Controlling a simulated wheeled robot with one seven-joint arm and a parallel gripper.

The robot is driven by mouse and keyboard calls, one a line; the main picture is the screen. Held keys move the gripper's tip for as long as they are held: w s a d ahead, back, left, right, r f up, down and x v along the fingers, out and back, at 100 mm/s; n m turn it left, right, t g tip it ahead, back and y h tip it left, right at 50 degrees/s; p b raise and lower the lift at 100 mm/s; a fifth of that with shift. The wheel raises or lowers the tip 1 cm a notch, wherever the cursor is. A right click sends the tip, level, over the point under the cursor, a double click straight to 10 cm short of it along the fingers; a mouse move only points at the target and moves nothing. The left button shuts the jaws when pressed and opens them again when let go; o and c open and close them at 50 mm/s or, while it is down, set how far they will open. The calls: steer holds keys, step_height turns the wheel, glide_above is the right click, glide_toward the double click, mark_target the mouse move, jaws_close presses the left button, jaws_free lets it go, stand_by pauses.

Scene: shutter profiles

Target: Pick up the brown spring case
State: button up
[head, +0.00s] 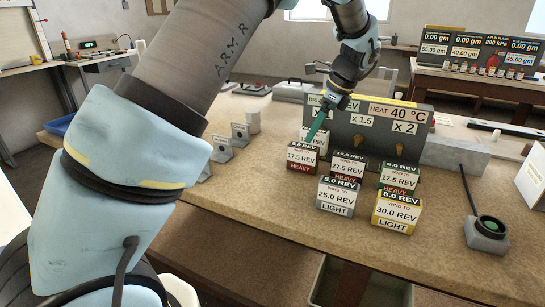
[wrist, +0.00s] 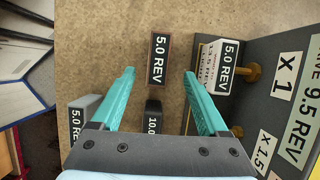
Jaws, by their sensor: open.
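The brown spring case (head: 301,158) stands upright on the workbench, at the left of the group of cases in the head view. Its front reads 17.5 REV and HEAVY. In the wrist view its dark 5.0 REV top with a brown rim (wrist: 159,60) lies between the lines of my two teal fingers. My gripper (head: 314,132) is open and points down above the brown case. Its fingertips (wrist: 159,72) show apart on either side of the case in the wrist view, with nothing held. I cannot tell the exact height gap.
A black case (head: 347,166) stands close on the right, with grey (head: 336,196), yellow (head: 397,212) and green-topped (head: 399,178) cases beyond. Metal brackets (head: 222,150) stand left; bench between is clear.

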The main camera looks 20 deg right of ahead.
mark_target(299, 156)
steer(key=shift+w+f, duration=0.1)
steer(key=shift+f, duration=0.1)
steer(key=p+x, duration=0.1)
steer(key=x, duration=0.2)
steer(key=shift+w+a+f, duration=0.15)
steer(key=shift+a+f, duration=0.1)
steer(key=shift+f, duration=0.05)
steer(key=shift+p+x, duration=1.15)
steer(key=shift+x, duration=2.15)
jaws_close()
